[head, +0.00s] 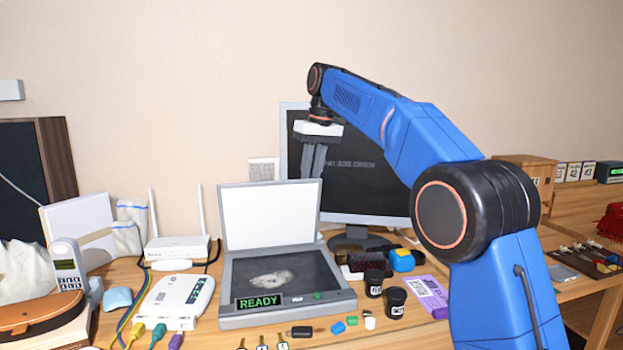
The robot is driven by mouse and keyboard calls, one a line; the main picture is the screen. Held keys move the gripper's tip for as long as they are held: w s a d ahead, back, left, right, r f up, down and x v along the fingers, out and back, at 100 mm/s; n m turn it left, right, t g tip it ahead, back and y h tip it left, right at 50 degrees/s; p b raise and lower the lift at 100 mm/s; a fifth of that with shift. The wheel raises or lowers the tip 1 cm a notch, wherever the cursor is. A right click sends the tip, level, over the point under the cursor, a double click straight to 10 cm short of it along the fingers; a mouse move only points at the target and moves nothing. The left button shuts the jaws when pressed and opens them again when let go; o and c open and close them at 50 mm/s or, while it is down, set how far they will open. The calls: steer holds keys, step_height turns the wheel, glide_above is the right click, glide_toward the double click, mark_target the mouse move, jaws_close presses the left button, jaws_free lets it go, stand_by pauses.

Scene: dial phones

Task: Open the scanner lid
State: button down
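The scanner (337,306) stands on the table in the middle of the head view, with a green READY display on its front. Its lid (270,217) is raised and stands nearly upright at the back, showing its white underside. The dark glass bed (283,279) is exposed, with a pale smudge-like shape on it. My gripper (314,188) points down at the lid's upper right, in front of the monitor. Its fingers look close together, and their tips are partly hidden by the lid. I cannot tell whether they touch it.
A monitor (365,185) stands behind the scanner. A white router (178,247) and a white box with cables (176,300) are to the left. Dark cups (395,303), small coloured blocks and a purple box (428,296) crowd the right side.

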steer(key=shift+w+d+f, duration=0.25)
steer(key=shift+w+d, duration=0.05)
steer(key=shift+d, duration=0.05)
steer(key=c, duration=1.7)
jaws_free()
steer(key=shift+c, duration=0.2)
steer(key=shift+o, duration=0.8)
steer(key=shift+w+d, duration=0.15)
steer(key=shift+d, duration=0.05)
steer(key=shift+a, duration=0.1)
steer(key=shift+a+r, duration=0.1)
steer(key=shift+r, duration=0.05)
step_height(320, 180, up, 7)
steer(key=d, duration=0.1)
steer(key=shift+s+d, duration=0.15)
steer(key=shift+s, duration=0.15)
steer(key=shift+r, duration=0.15)
